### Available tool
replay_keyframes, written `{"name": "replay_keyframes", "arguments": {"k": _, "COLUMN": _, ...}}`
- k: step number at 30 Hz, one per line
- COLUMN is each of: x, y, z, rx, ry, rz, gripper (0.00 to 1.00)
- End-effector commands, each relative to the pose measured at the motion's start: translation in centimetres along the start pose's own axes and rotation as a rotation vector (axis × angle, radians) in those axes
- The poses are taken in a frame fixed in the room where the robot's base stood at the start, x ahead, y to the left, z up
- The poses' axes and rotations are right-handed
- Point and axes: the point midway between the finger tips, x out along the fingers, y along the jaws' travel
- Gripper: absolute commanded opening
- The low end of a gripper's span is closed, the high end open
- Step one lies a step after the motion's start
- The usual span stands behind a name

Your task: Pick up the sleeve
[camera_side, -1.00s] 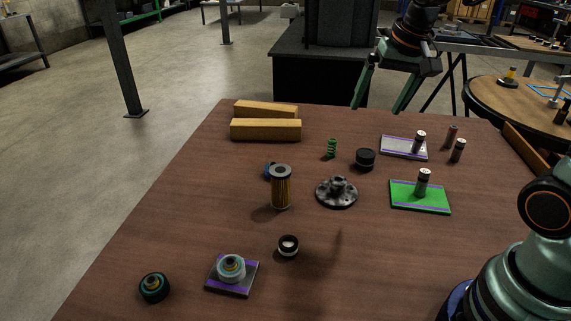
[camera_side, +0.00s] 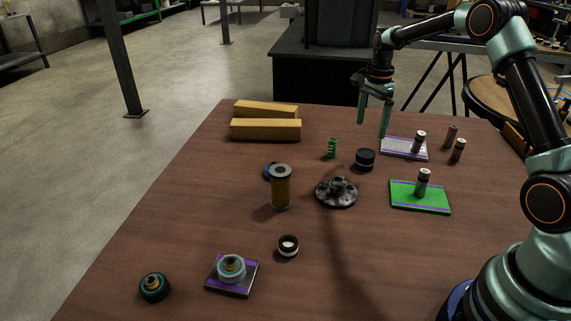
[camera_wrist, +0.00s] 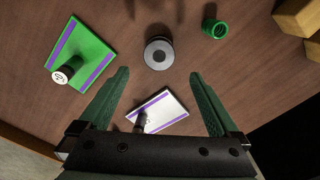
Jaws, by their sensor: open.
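I cannot tell for certain which part is the sleeve. A short dark ring with a pale, open-looking top (camera_side: 288,245) lies at the front middle of the table. A ridged green hollow part (camera_side: 332,148) stands farther back; it also shows top right in the wrist view (camera_wrist: 215,28). A short black cylinder (camera_side: 365,159) stands near it; in the wrist view it is a grey-topped disc (camera_wrist: 158,53) just beyond my fingertips. My gripper (camera_side: 372,129) is open and empty above the back of the table, apart from all parts.
A grey plate (camera_side: 397,150) and a green plate (camera_side: 432,205) each carry an upright pin. A flanged hub (camera_side: 337,193), a tall filter (camera_side: 281,190) and yellow blocks (camera_side: 265,130) stand around. The table's front middle has free room.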

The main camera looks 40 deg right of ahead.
Motion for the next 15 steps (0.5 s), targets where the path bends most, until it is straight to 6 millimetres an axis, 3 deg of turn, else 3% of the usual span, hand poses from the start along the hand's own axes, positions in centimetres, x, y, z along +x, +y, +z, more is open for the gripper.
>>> {"name": "replay_keyframes", "arguments": {"k": 9, "x": 5.1, "y": 0.1, "z": 0.0, "rx": -0.002, "ry": -0.001, "rz": 0.003, "gripper": 0.98}}
{"name": "replay_keyframes", "arguments": {"k": 15, "x": 6.4, "y": 0.1, "z": 0.0, "rx": -0.003, "ry": 0.0, "rz": 0.001, "gripper": 0.98}}
